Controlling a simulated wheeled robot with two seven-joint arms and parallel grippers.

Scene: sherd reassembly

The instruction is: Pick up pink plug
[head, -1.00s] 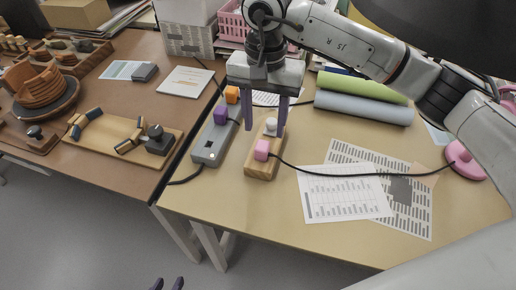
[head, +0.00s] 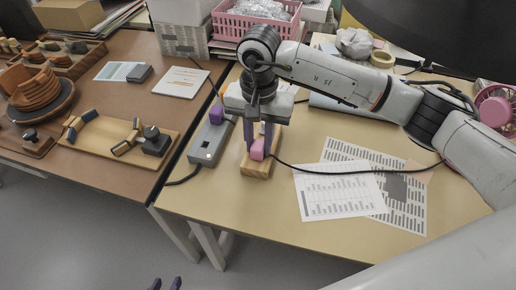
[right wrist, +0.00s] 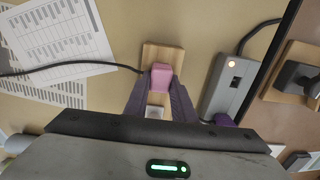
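The pink plug (head: 257,151) stands on a small wooden block (head: 256,170), with a black cable running from it to the right. My right gripper (head: 258,148) is down over the block with its fingers closed against both sides of the plug. The right wrist view shows the pink plug (right wrist: 161,76) between the two purple fingertips (right wrist: 161,84). The plug still appears to be at the block. A whitish piece (right wrist: 155,112) on the block shows between the fingers. My left gripper (head: 166,284) is at the bottom edge of the head view, fingertips apart and empty.
A grey power strip (head: 209,140) with a purple plug (head: 216,113) lies just left of the block. Printed sheets (head: 338,190) lie to the right under the cable. A pink basket (head: 255,20) stands behind. The front of the table is clear.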

